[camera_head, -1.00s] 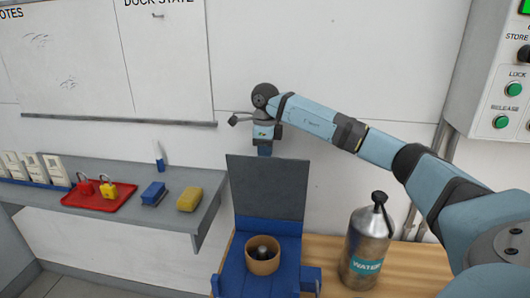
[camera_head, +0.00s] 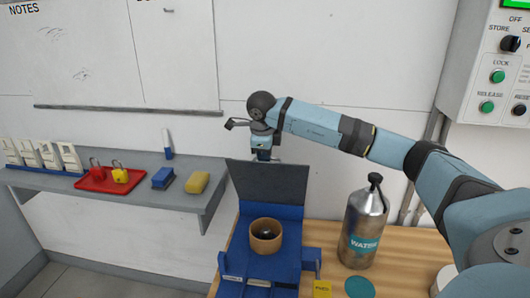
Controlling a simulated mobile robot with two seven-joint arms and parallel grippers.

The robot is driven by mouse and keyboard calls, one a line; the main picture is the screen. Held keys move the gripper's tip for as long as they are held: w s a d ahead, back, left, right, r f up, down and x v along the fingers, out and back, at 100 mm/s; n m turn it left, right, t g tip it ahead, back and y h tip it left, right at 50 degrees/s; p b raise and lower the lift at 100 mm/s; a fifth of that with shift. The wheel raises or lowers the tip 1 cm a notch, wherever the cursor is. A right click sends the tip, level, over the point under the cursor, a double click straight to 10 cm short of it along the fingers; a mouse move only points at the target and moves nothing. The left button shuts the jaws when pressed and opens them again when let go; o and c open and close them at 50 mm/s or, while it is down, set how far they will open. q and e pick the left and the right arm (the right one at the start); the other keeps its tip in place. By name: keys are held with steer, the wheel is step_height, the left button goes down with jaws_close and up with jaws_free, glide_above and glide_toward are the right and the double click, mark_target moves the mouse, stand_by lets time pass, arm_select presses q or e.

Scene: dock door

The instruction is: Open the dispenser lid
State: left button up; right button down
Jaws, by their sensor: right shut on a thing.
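The dispenser (camera_head: 272,214) is a blue unit on the wooden table. Its dark grey lid (camera_head: 270,185) stands raised, close to upright, at the back of the unit. A round tan cup (camera_head: 265,236) with a dark thing inside sits in the blue body. My right gripper (camera_head: 264,158) is at the lid's top edge, pointing down. It is shut on the lid, though its fingertips are partly hidden behind the lid. My left gripper is out of view.
A metal water bottle (camera_head: 363,226) stands right of the dispenser on the wooden table (camera_head: 333,284). A control box (camera_head: 490,75) hangs at right.

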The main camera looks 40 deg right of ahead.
steer(key=c, duration=1.5)
jaws_free()
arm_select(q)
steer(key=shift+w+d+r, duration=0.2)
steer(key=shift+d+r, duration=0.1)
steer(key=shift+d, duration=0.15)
arm_select(e)
steer(key=shift+r, duration=0.1)
steer(key=shift+r, duration=0.2)
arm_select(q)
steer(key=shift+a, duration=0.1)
arm_select(e)
steer(key=v, duration=1.3)
steer(key=shift+r, duration=0.15)
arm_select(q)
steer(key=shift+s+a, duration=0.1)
